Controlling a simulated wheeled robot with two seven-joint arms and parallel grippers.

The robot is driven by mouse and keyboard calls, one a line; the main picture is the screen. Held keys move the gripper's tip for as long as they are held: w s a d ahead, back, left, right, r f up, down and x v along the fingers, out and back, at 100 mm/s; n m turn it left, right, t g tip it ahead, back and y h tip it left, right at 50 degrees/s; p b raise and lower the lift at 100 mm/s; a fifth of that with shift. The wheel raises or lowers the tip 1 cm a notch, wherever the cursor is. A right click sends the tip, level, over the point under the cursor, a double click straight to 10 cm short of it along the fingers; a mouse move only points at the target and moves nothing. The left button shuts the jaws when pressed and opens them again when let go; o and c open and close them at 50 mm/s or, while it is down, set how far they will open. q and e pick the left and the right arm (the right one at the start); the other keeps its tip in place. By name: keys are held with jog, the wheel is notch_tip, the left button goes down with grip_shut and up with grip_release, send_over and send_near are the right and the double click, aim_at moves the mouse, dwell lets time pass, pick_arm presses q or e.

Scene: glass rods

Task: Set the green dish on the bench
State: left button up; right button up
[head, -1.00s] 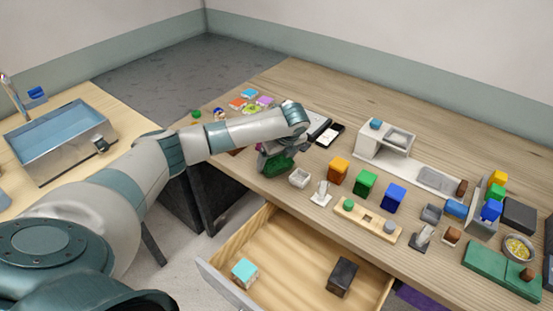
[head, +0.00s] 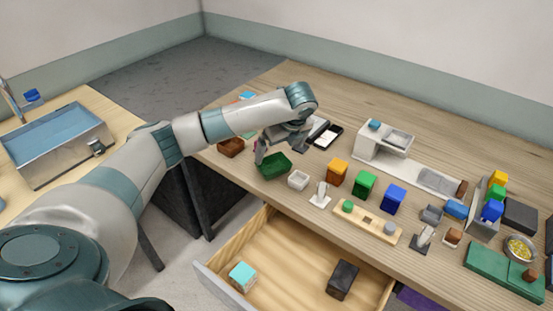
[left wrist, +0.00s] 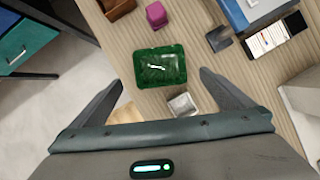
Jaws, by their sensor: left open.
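The green dish (head: 273,166) rests on the wooden bench (head: 262,107) near its front edge, left of a small white dish. My left gripper (head: 281,143) is above and just behind the dish, with its jaws apart and nothing between them. In the left wrist view the green dish (left wrist: 160,66) lies flat on the bench, ahead of the spread fingertips (left wrist: 160,76). A small pale streak shows inside it, perhaps a reflection. My right gripper is in neither view.
The small white dish (head: 298,180) and a brown tray (head: 231,146) stand nearby. A pink block (left wrist: 156,14) is close behind the dish. A phone (head: 330,136) and coloured blocks lie to the right. An open drawer (head: 290,262) juts out below the bench front.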

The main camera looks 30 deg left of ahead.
pick_arm(q)
jog(key=v, duration=0.4)
jog(key=shift+r+b, duration=0.25)
jog(key=shift+b, duration=0.05)
jog(key=shift+s+f, duration=0.1)
